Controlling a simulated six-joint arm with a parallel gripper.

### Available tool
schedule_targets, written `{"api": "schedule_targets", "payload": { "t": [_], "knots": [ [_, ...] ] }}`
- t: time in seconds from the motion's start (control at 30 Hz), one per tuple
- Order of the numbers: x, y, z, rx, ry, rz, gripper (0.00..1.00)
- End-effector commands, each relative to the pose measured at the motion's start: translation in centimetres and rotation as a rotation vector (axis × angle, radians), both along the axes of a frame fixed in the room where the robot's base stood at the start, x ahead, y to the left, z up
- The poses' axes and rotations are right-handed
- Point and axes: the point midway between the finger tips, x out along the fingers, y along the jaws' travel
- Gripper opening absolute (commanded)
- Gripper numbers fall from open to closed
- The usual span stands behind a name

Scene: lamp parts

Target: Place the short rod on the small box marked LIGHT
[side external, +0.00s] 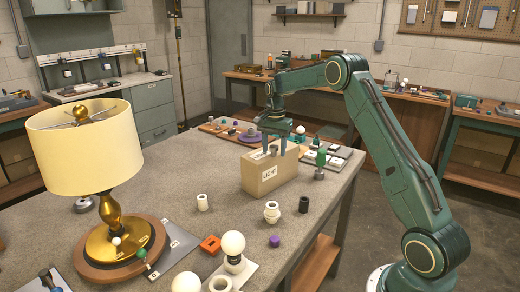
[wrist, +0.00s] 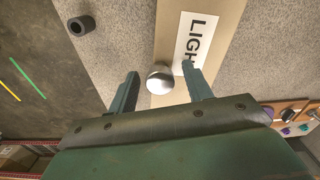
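The small tan box (side external: 262,180) marked LIGHT stands on the grey table, with labels on its front and top. In the wrist view its top (wrist: 225,25) runs below my fingers, with part of the LIGHT label showing. A round silver end (wrist: 160,79), which looks like the short rod seen end-on, lies between my fingers at the left edge of the box top. I cannot tell what its lower end rests on. My gripper (side external: 275,145) points down just over the box. In the wrist view its fingers (wrist: 160,80) are apart, with a gap on each side of the silver end.
A green-topped part (side external: 320,160) stands close to the box's right. White pieces, a purple piece (side external: 274,241) and a bulb (side external: 233,245) stand in front. A lamp (side external: 100,180) stands at left.

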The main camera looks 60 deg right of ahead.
Motion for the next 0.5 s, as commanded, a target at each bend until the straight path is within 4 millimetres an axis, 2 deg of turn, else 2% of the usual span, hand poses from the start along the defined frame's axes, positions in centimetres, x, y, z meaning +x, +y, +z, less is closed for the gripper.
{"api": "schedule_targets", "payload": {
  "t": [0.3,0.5],
  "knots": [
    [0.0,0.0,0.2,0.000,0.000,0.000,0.50],
    [0.1,0.0,1.3,-0.001,-0.002,0.000,0.50]
  ]
}}
